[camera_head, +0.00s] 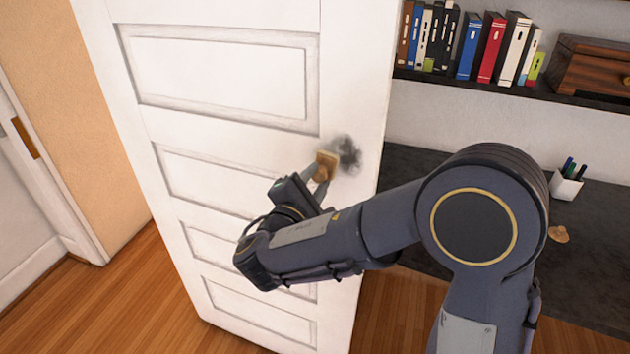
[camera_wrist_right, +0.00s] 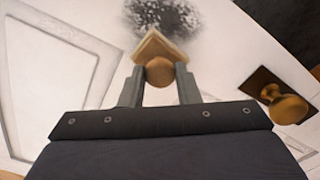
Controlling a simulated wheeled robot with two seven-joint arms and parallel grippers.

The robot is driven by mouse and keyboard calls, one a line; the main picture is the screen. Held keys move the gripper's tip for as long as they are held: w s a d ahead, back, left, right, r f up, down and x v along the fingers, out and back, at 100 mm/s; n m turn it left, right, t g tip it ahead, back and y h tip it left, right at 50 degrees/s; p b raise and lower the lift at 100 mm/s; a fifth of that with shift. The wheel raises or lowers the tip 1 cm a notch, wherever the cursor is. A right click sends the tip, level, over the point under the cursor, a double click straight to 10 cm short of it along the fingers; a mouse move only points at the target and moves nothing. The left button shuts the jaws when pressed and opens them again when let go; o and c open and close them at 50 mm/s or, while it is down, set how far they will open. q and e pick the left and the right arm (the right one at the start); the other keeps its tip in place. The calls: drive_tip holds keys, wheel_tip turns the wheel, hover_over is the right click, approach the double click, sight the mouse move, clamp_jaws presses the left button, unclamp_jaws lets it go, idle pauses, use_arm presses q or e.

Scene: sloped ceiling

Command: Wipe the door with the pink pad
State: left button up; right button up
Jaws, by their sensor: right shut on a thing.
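The white panelled door (camera_head: 225,30) stands in front of me, with a dark smudge (camera_head: 350,153) on its plain right part. My right gripper (camera_head: 321,180) is shut on the round knob of a tan, wood-coloured pad (camera_head: 327,161); it does not look pink. The pad is just left of the smudge and overlaps its edge in the head view. In the right wrist view the pad (camera_wrist_right: 158,46) sits in front of the smudge (camera_wrist_right: 165,14), between my fingers (camera_wrist_right: 158,92). I cannot tell whether the pad touches the door. My left gripper is out of view.
A brass doorknob (camera_wrist_right: 288,107) sticks out at the right in the wrist view. Right of the door are a dark desk (camera_head: 590,290) with a pen cup (camera_head: 566,186) and small tan object (camera_head: 558,234), and a shelf (camera_head: 480,84) of books. Wooden floor (camera_head: 110,300) shows at left.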

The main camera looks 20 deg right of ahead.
drive_tip(key=shift+x, duration=0.95)
